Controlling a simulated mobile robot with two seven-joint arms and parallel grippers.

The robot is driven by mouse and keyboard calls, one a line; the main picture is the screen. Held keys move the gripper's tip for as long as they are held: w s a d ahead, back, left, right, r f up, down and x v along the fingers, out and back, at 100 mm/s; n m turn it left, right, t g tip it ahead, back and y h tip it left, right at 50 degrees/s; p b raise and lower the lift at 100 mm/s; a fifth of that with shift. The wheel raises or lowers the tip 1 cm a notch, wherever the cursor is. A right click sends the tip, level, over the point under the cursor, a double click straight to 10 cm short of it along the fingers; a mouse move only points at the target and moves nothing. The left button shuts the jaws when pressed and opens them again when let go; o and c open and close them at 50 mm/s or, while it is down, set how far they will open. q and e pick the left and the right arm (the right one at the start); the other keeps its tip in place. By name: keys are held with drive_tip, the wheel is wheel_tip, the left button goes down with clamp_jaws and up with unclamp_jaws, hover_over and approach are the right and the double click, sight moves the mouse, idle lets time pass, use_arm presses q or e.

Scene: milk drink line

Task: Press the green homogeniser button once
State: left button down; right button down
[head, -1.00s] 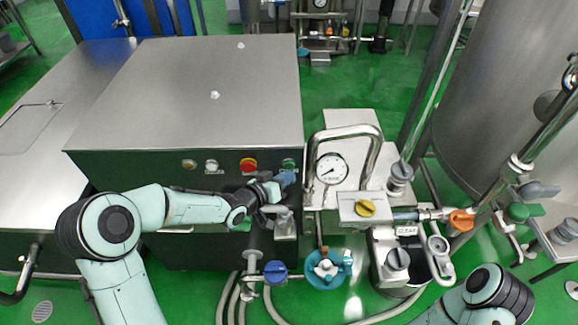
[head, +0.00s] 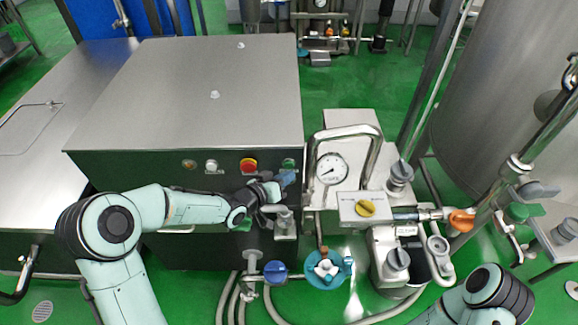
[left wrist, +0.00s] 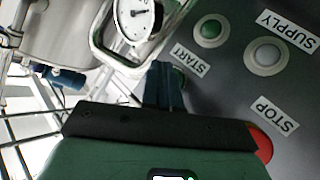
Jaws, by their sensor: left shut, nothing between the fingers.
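The steel homogeniser cabinet (head: 200,90) has a dark front panel with a green button (head: 288,163) at its right end. My left gripper (head: 288,178) is shut and empty, with its fingertips at the panel just below that green button in the head view. In the left wrist view my shut fingers (left wrist: 164,85) point at the panel beside the START label (left wrist: 190,63). A green edge shows behind the fingers there, mostly hidden. Another round green fitting (left wrist: 211,29) is in full view above. I cannot tell whether the fingertips touch. My right gripper is out of the picture.
A red button (head: 249,165), white lamp (head: 211,166) and amber lamp (head: 189,164) sit left along the panel. A bent steel pipe (head: 345,132) and pressure gauge (head: 328,168) stand close right of my left gripper. Hoses and a blue-handled valve (head: 275,271) lie below.

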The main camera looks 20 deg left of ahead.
use_arm(q)
drive_tip(key=shift+w, duration=0.15)
drive_tip(key=shift+w+a, duration=0.15)
drive_tip(key=shift+w, duration=0.15)
drive_tip(key=shift+w+a+p, duration=0.1)
drive_tip(key=shift+w+p, duration=0.25)
drive_tip(key=shift+w, duration=0.05)
idle(0.8)
drive_tip(key=shift+s, duration=0.1)
drive_tip(key=shift+s+d+b, duration=0.25)
drive_tip(key=shift+s+b, duration=0.3)
drive_tip(key=shift+s, duration=0.25)
